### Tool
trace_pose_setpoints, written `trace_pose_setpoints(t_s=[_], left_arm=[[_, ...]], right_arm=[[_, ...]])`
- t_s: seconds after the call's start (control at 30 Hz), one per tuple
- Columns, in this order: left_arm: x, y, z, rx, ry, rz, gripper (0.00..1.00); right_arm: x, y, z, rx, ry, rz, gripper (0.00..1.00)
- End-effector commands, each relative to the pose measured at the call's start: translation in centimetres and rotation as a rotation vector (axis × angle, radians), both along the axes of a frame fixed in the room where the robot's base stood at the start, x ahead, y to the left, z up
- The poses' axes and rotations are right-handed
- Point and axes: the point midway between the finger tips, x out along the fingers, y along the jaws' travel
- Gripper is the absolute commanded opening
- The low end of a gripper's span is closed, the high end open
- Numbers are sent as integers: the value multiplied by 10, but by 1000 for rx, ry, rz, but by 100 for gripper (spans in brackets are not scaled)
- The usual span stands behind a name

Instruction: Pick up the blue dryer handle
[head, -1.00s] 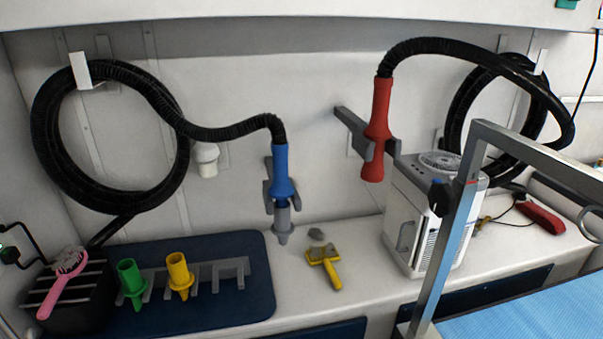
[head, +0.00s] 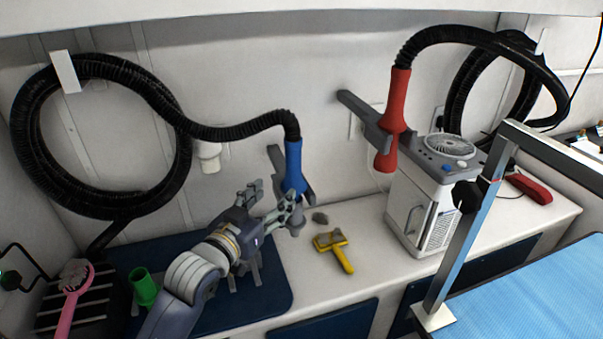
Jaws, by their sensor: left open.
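The blue dryer handle (head: 294,168) hangs upright in a grey wall holder (head: 275,158), with a black ribbed hose running from its top to the left. My left gripper (head: 272,202) is open, just left of the handle's lower part. One finger overlaps the nozzle area in the picture; I cannot tell whether it touches. My right gripper is not in view.
A red dryer handle (head: 396,105) hangs to the right above a white machine (head: 424,205). A yellow brush (head: 335,250) lies on the white counter. A green nozzle (head: 144,287) stands on the dark blue mat (head: 270,298). A pink brush (head: 70,297) is at left.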

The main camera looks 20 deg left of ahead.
Motion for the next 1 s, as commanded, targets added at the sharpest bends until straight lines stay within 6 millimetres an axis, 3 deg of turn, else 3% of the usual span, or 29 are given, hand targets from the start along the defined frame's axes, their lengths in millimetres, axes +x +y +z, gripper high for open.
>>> trace_pose_setpoints(t_s=[0.1, 0.2, 0.4, 0.67, 1.0], left_arm=[[7, 0, 22, -11, -53, -7, 57], [20, -2, 26, -15, -59, -8, 57], [49, -8, 23, -13, -57, -7, 57], [65, -11, 21, -12, -55, -7, 57], [105, -16, 15, -13, -55, -8, 57]], right_arm=[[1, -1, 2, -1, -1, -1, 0], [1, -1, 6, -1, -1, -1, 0], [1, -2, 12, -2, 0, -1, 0], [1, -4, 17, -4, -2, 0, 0], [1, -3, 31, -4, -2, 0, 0]])
